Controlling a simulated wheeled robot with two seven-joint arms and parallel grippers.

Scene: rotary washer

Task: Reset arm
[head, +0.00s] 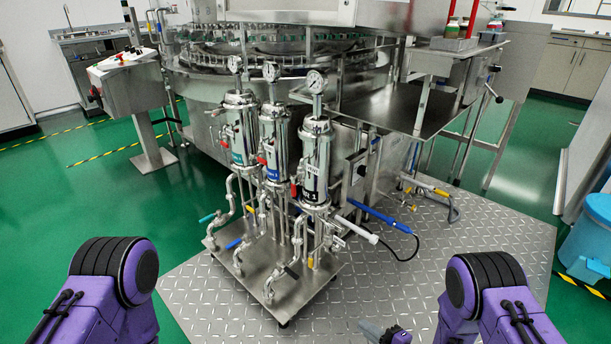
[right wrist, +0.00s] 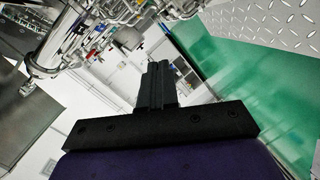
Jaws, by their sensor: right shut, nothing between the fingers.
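My right gripper (head: 384,333) shows at the bottom edge of the head view, low over the metal plate floor and right of the filter stand. It also shows in the right wrist view (right wrist: 158,80), where its fingers are shut together with nothing between them. My right arm stands at the lower right of the head view and my left arm at the lower left. My left gripper is outside the head view. The right gripper looks apart from the machine parts around it.
The filter stand (head: 315,265) with several steel filter housings and gauges stands ahead at the centre. The rotary washer (head: 215,100) is behind it. A control panel (head: 125,70) is at the left, a blue bin (head: 590,245) at the right.

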